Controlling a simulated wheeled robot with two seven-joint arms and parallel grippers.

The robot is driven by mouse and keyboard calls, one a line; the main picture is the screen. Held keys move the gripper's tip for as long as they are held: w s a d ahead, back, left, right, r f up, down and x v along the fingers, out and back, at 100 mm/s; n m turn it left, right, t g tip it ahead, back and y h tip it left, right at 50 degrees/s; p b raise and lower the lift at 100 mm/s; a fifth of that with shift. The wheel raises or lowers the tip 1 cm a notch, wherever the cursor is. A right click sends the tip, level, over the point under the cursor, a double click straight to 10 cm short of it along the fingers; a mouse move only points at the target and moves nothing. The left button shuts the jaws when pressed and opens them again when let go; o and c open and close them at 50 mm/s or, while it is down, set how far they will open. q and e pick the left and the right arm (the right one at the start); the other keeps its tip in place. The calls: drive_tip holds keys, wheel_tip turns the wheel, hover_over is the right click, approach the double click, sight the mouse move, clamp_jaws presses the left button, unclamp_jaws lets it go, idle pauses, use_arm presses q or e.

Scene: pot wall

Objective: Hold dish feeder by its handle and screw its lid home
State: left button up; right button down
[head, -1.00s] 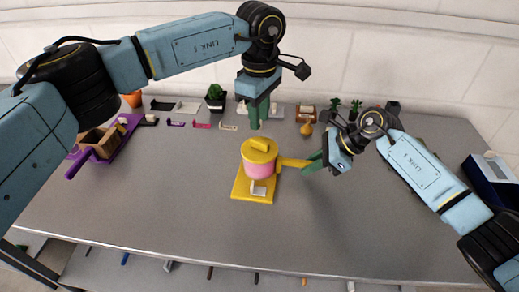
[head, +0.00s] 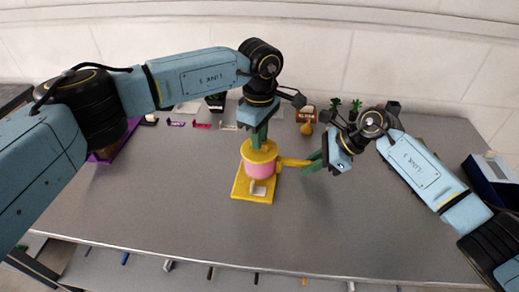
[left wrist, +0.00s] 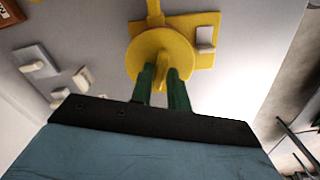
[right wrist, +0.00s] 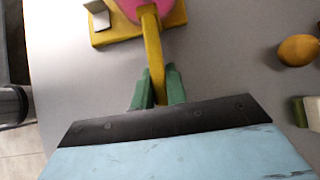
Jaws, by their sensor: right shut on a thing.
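The dish feeder has a pink body (head: 261,171) on a square yellow base (head: 241,187), with a yellow handle (head: 292,162) to the right. Its round yellow lid (head: 249,155) sits level on top; whether it is fully seated I cannot tell. My left gripper (head: 260,138) points straight down at the lid. In the left wrist view its fingers (left wrist: 162,80) stand apart on either side of the lid's raised grip. My right gripper (head: 314,162) is shut on the handle; the right wrist view shows the handle (right wrist: 152,45) between its fingers (right wrist: 157,88).
A white block (head: 258,190) is on the base's front part. Small items, a yellow pear-like thing (head: 306,128) and plants (head: 355,106) line the table's back. A blue box (head: 488,180) is at the right edge. The front of the table (head: 170,215) is clear.

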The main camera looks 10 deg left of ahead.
use_arm(q)
clamp_jaws()
drive_tip(key=m, duration=0.4)
idle(0.4)
drive_tip(key=shift+m, duration=0.3)
drive_tip(key=m, duration=0.3)
